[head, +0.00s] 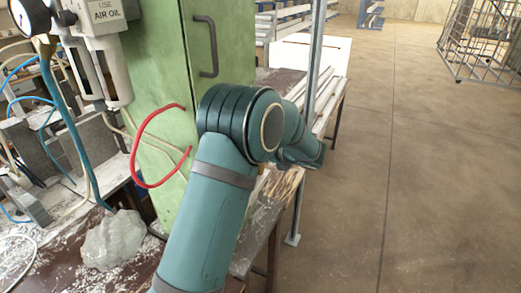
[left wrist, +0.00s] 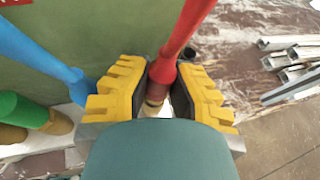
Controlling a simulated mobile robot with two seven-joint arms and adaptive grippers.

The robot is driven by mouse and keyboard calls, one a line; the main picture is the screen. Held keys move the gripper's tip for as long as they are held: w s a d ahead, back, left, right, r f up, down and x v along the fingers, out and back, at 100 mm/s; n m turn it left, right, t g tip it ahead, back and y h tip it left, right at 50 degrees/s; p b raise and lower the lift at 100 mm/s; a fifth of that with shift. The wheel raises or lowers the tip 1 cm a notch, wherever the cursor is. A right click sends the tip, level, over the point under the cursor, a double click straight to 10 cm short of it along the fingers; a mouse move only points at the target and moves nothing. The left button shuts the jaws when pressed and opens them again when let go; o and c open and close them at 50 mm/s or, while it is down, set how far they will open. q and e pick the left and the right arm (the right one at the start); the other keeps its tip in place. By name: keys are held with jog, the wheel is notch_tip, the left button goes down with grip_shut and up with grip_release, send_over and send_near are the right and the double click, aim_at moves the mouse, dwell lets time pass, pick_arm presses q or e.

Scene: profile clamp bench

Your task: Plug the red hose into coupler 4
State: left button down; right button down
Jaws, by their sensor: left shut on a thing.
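The red hose (head: 134,160) shows in the head view as a loop in front of the green cabinet. In the left wrist view, my left gripper (left wrist: 158,92) has its yellow jaws on both sides of the red hose's end (left wrist: 164,68). A brass tip (left wrist: 156,92) shows just below the red sleeve, and its lower end is hidden by my wrist. I cannot tell whether it touches a coupler. Coupler 4 cannot be made out. In the head view my teal arm hides the gripper. My right gripper is not in view.
A blue hose (left wrist: 45,48) and a green hose (left wrist: 22,109) with a brass fitting (left wrist: 57,122) lie left of the jaws. The green cabinet (head: 150,55) stands behind. Metal profiles (left wrist: 290,85) lie at right. Open floor (head: 400,170) is right of the bench.

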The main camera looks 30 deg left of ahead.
pick_arm(q)
jog(key=shift+f+b, duration=0.35)
jog(key=shift+f, duration=0.3)
dwell(0.4)
jog(key=c, duration=0.9)
grip_release()
jog(key=shift+p+v, duration=0.75)
jog(key=shift+v, duration=3.8)
jog(key=shift+r, duration=0.1)
